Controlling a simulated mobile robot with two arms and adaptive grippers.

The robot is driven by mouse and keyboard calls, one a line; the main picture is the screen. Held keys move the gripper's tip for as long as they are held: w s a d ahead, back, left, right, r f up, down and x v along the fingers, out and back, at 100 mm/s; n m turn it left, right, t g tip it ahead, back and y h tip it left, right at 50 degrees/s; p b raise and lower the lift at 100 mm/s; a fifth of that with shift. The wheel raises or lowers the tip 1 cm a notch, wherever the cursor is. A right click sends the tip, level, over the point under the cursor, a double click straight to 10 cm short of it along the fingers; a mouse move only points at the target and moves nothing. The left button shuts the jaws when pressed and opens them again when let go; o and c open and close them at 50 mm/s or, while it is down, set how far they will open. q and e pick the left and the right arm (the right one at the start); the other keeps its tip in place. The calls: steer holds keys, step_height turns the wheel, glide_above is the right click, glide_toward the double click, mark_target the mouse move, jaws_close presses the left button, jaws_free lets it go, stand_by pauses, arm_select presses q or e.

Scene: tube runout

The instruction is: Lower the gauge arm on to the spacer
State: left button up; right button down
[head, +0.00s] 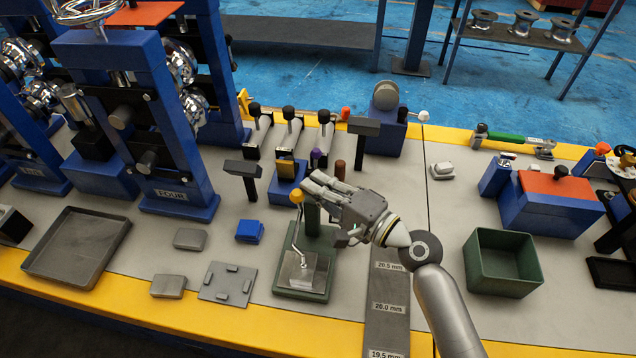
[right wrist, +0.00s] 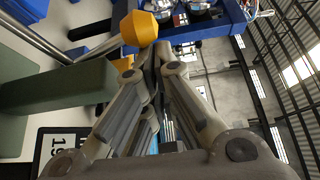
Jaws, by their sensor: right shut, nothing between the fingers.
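The gauge stands near the table's front, with a green base plate (head: 285,291) and a green post (head: 312,222). Its thin bright gauge arm (head: 291,236) stands raised and has a yellow knob (head: 297,196) at its top. A silver block (head: 306,272), which looks like the spacer, sits on the base plate near the arm's low end; I cannot tell if they touch. My right gripper (head: 308,184) is shut and empty, just above and beside the knob. In the right wrist view the knob (right wrist: 139,28) is close to the fingertips (right wrist: 158,62), apparently not held. My left gripper is not in view.
A labelled thickness strip (head: 387,310) lies right of the gauge, with a green bin (head: 503,262) beyond it. A grey plate with pegs (head: 227,284) and a shallow tray (head: 75,248) lie left. Black-knobbed levers (head: 289,133) and a black-topped post (head: 243,172) stand behind.

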steer(key=shift+s, duration=0.1)
steer(key=v, duration=1.2)
stand_by(0.4)
